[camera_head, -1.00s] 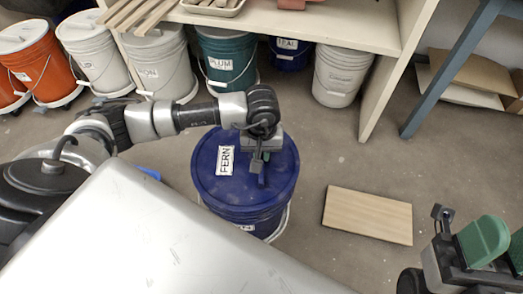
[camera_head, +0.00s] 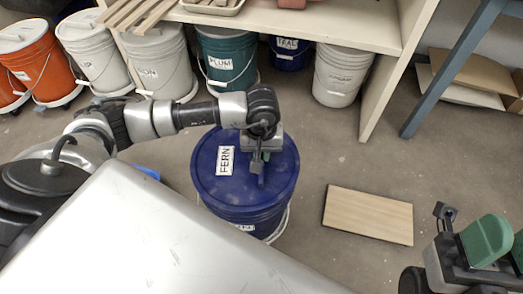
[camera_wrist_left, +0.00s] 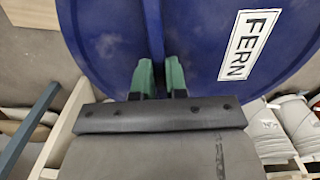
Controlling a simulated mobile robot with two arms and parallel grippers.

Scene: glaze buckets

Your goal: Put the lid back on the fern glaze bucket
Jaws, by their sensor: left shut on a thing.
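The blue lid (camera_head: 213,188) with its white FERN label (camera_head: 225,160) lies over the top of the blue fern bucket (camera_head: 250,218) on the floor. Whether the lid is fully seated all round cannot be told. My left gripper (camera_head: 261,166) is over the lid, right of the label. In the left wrist view the green fingers (camera_wrist_left: 160,76) are shut on the raised blue rib (camera_wrist_left: 154,35) across the lid (camera_wrist_left: 105,45). My right gripper (camera_head: 498,246) is at the lower right, cut off by the picture edge, away from the bucket; its opening is unclear.
A flat wooden board (camera_head: 368,215) lies on the floor right of the bucket. Several lidded buckets, including teal PLUM (camera_head: 225,65) and blue TEAL (camera_head: 288,55), stand by the shelf (camera_head: 300,28). A blue table leg (camera_head: 450,70) stands at right.

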